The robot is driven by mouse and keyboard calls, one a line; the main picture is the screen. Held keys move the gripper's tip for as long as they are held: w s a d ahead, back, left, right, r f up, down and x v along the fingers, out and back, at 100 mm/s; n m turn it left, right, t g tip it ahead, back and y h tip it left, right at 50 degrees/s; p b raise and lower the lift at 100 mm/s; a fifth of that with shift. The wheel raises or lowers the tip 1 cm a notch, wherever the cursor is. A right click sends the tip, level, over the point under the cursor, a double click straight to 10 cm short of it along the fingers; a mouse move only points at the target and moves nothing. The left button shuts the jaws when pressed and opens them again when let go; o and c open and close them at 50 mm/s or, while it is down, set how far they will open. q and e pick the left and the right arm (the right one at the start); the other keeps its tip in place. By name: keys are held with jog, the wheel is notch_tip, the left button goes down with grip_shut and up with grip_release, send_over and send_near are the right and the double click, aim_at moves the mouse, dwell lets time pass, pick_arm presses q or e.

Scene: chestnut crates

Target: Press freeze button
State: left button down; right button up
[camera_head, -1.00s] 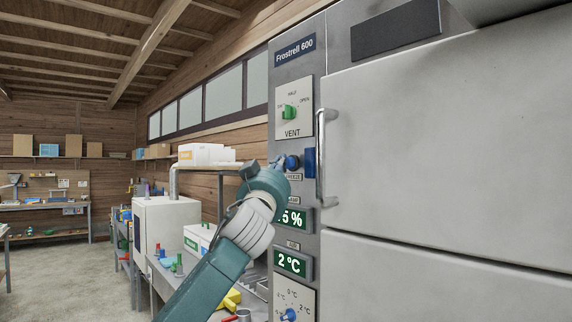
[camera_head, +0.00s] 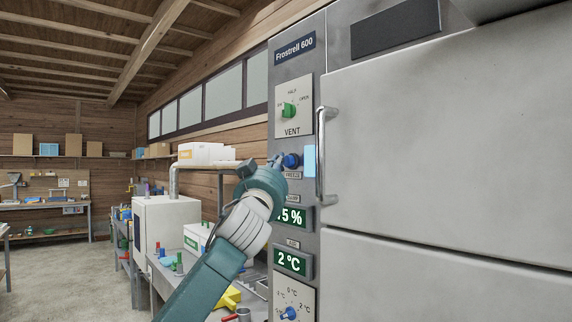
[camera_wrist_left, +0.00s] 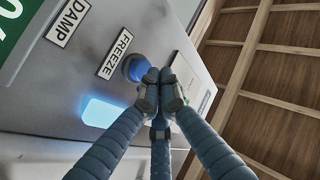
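The freeze button (camera_head: 291,161) is a round blue knob on the grey control panel of the Frostrell 600 cabinet, above a small FREEZE label. It also shows in the left wrist view (camera_wrist_left: 134,68). The lamp (camera_head: 310,161) to its right glows light blue, and it is bright in the left wrist view (camera_wrist_left: 102,112). My left gripper (camera_head: 278,160) is just left of the button in the head view. In the left wrist view its fingers (camera_wrist_left: 160,80) are shut together, tips at the button's edge. I cannot tell whether they touch it. My right gripper is not in view.
A green VENT knob (camera_head: 289,110) sits above the button. A damp display (camera_head: 292,217), a 2 °C display (camera_head: 292,262) and a blue temperature knob (camera_head: 288,313) sit below. A vertical door handle (camera_head: 322,155) stands close to the right. A cluttered bench lies left.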

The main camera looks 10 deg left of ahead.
pick_arm(q)
jog(key=shift+s+a, duration=0.15)
jog(key=s+a+b, duration=0.1)
jog(key=s+a, duration=0.2)
jog(key=s, duration=0.1)
jog(key=shift+s+a+b, duration=0.3)
jog(key=shift+s+a, duration=0.05)
jog(key=shift+s, duration=0.05)
dwell(0.7)
